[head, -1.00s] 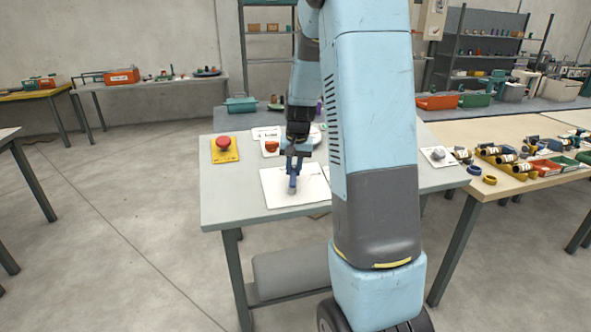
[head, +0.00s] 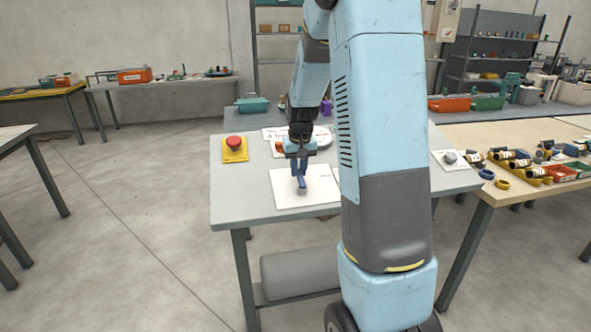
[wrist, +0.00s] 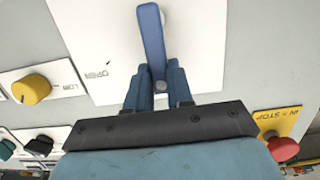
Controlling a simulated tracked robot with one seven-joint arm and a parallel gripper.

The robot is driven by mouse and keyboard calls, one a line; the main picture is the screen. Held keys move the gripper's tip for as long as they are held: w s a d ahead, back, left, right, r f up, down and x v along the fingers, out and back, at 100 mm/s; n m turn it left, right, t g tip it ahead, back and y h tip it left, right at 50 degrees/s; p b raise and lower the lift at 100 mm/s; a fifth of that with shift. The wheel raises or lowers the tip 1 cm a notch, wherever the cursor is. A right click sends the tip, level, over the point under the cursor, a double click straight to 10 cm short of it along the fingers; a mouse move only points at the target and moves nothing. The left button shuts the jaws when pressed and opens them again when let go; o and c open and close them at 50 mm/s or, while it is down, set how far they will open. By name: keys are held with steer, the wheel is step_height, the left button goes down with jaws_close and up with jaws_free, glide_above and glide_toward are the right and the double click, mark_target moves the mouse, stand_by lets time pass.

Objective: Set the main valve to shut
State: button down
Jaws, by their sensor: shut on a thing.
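The main valve is a blue lever handle (head: 300,176) on a white plate (head: 287,201) on the grey table. In the wrist view the lever (wrist: 152,40) runs from a grey pivot at the top edge down to my fingers. The word OPEN (wrist: 97,73) is printed on the plate (wrist: 100,25), left of the lever. My gripper (head: 298,160) is shut on the lever's free end, the end away from my body. In the wrist view my gripper's fingers (wrist: 157,87) stand on both sides of that end. No shut mark is readable.
A red stop button (head: 234,143) on a yellow plate is at the table's left; it also shows in the wrist view (wrist: 283,148). A yellow knob (wrist: 31,89) sits on a neighbouring plate. A grey knob (head: 450,157) is on the table's right.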

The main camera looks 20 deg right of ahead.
mark_target(299, 174)
steer(key=shift+w+a+r, duration=0.1)
steer(key=shift+w+r, duration=0.05)
steer(key=shift+w, duration=0.1)
steer(key=c, duration=1.4)
jaws_free()
steer(key=shift+w, duration=0.1)
steer(key=o, duration=0.4)
steer(key=shift+s, duration=0.2)
step_height(299, 174, up, 13)
steer(key=s, duration=0.2)
steer(key=shift+a, duration=0.2)
steer(key=shift+r, duration=0.1)
